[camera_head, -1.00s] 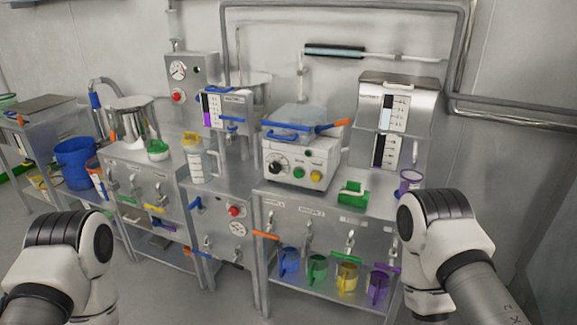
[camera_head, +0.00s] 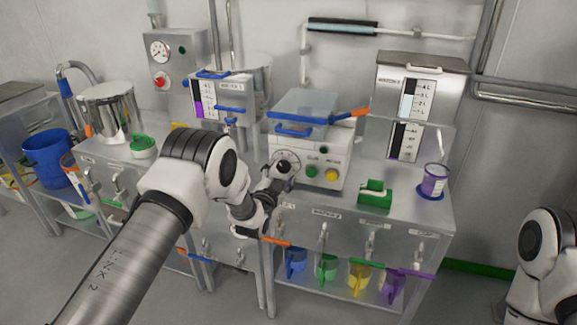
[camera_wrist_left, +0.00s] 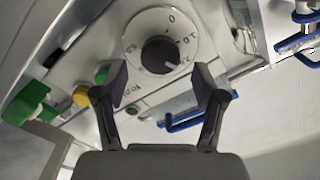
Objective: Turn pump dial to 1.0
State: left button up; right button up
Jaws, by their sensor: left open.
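The pump (camera_head: 335,160) is a white box on the steel bench, with a black dial (camera_head: 285,166) on a white scale at the front's left side. In the left wrist view the dial knob (camera_wrist_left: 160,53) shows close up. A pale mark on the knob seems to point toward the picture's lower right; the printed numbers are hard to read for certain. My left gripper (camera_head: 276,186) is in front of the dial. In the left wrist view its open fingers (camera_wrist_left: 160,82) lie below the knob in the picture, with nothing between them. My right gripper is out of view.
A green button (camera_head: 312,172) and a yellow button (camera_head: 332,174) sit right of the dial. A clear hopper with a blue handle (camera_head: 297,130) is on top. A green clamp (camera_head: 375,192) and a purple cup (camera_head: 433,183) stand farther right. Coloured jugs hang below.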

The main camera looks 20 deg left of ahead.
aim_at(283, 169)
pick_arm(q)
jog(key=w, duration=0.3)
jog(key=shift+w+a+f, duration=0.1)
jog(key=shift+a+f, duration=0.1)
jog(key=shift+f, duration=0.15)
jog(key=shift+w, duration=0.25)
jog(key=shift+s+d+r, duration=0.1)
jog(key=shift+r, duration=0.1)
jog(key=shift+f, duration=0.1)
jog(key=c, duration=1.1)
jog(key=shift+c, duration=0.2)
